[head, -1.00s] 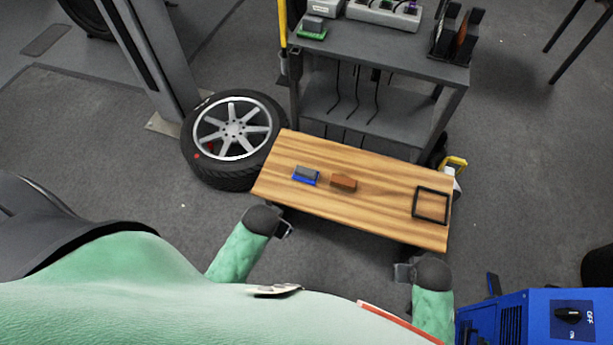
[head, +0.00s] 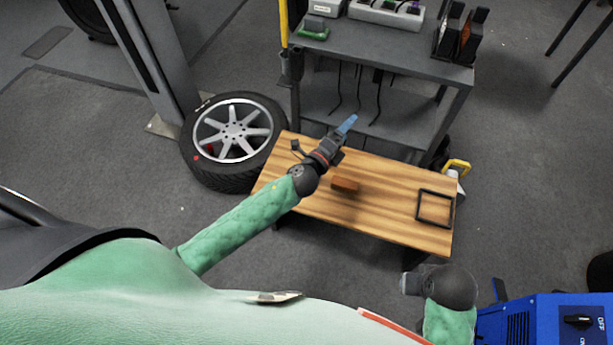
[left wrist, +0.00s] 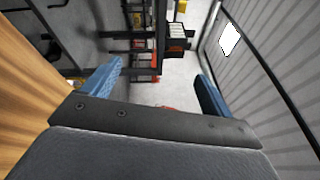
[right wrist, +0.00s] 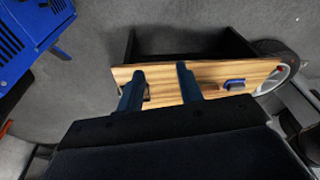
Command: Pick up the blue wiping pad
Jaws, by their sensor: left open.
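The blue wiping pad (right wrist: 235,84) lies on the wooden bench top (head: 392,220), towards one end in the right wrist view. In the head view my left arm and gripper hide it. My left gripper (head: 343,128) is over the bench's back edge, fingers pointing up and right in the picture. Its blue fingers are apart with nothing between them in the left wrist view (left wrist: 160,68). My right gripper (head: 405,283) is in front of the bench's right end, its fingers apart and empty in the right wrist view (right wrist: 160,69).
A brown block (head: 345,185) lies on the bench near my left gripper. A black square frame (head: 435,209) lies at the right end. A grey cart (head: 400,60) stands behind the bench, a wheel (head: 233,133) to its left, and a blue machine (head: 545,322) at lower right.

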